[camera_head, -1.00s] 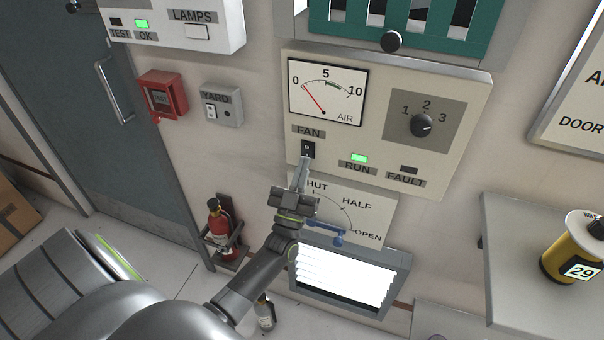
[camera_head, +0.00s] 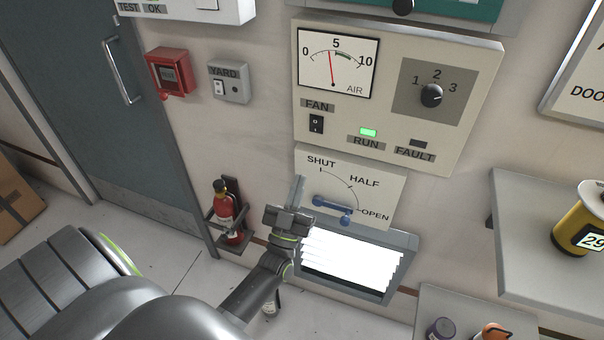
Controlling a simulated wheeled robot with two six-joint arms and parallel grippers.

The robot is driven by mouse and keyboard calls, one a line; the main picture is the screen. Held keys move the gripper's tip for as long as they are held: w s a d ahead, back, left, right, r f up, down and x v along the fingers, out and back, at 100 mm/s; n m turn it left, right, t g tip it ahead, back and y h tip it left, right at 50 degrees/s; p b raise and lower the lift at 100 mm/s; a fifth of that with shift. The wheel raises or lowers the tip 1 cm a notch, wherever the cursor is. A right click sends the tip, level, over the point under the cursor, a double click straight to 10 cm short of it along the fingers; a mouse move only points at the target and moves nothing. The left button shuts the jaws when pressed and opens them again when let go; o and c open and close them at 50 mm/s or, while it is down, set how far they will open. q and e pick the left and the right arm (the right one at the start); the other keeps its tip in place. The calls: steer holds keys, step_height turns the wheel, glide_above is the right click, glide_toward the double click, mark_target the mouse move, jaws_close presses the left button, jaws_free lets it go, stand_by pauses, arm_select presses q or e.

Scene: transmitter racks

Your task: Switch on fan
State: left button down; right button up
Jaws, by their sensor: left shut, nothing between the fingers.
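The fan panel (camera_head: 390,140) is on the wall ahead. Its black FAN rocker switch (camera_head: 316,124) sits below the FAN label at the panel's lower left, in full view with nothing touching it. The green RUN lamp (camera_head: 368,132) is lit and the FAULT lamp (camera_head: 418,143) is dark. The AIR gauge (camera_head: 337,62) needle points close to 5. My left gripper (camera_head: 298,188) is shut and empty, below the switch, by the left edge of the SHUT/HALF/OPEN plate. My right gripper is out of view.
A blue lever (camera_head: 333,206) on the damper plate points toward OPEN, just right of my left gripper. A bright louvred vent (camera_head: 350,259) is below. A fire extinguisher (camera_head: 228,212) hangs at the left. A shelf (camera_head: 540,220) juts out at the right.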

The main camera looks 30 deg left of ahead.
arm_select(q)
steer(key=shift+b+v, duration=0.35)
steer(key=shift+v, duration=1.05)
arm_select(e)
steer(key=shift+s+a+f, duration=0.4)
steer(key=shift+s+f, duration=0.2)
arm_select(q)
steer(key=shift+w+f, duration=0.1)
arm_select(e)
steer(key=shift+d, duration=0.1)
